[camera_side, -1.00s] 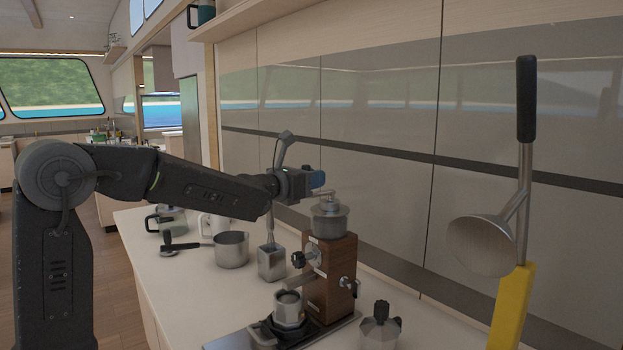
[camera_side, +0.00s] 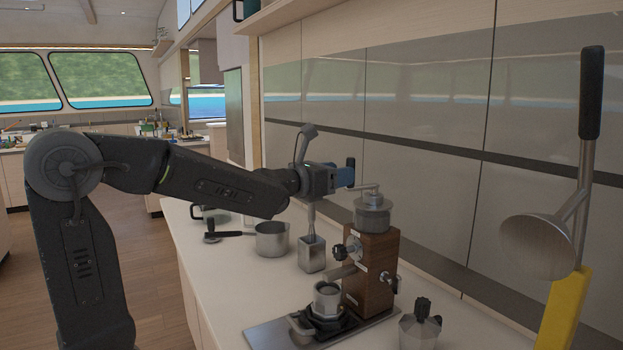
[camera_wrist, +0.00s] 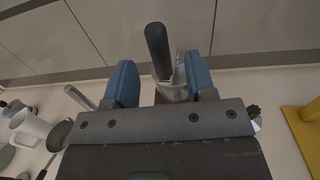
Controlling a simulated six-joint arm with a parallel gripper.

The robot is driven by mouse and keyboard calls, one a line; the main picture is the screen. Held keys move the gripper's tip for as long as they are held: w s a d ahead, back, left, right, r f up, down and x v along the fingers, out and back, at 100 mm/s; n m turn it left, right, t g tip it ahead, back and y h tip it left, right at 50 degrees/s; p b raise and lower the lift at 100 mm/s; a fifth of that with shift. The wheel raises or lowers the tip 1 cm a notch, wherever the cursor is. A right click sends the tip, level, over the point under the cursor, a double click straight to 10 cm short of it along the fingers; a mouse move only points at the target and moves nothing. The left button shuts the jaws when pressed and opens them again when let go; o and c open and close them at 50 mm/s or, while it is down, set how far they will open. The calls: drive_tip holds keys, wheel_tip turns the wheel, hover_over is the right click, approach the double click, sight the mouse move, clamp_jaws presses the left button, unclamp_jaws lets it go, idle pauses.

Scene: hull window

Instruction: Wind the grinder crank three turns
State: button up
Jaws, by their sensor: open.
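The grinder (camera_side: 368,272) is a wooden body with a metal hopper (camera_side: 372,217) on top. Its crank arm (camera_side: 362,187) lies across the top, toward my gripper. My gripper (camera_side: 346,174) is level with the crank, just left of and above the hopper. In the wrist view my blue fingers (camera_wrist: 160,66) are apart, with the black crank knob (camera_wrist: 157,48) between them. Gaps show on both sides of the knob. The wrist plate hides much of the grinder there.
A saucepan (camera_side: 271,241) and a metal canister (camera_side: 311,256) are on the left. The panelled wall (camera_side: 420,110) is close behind.

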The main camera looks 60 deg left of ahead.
drive_tip(key=s, duration=0.8)
drive_tip(key=shift+d, duration=0.3)
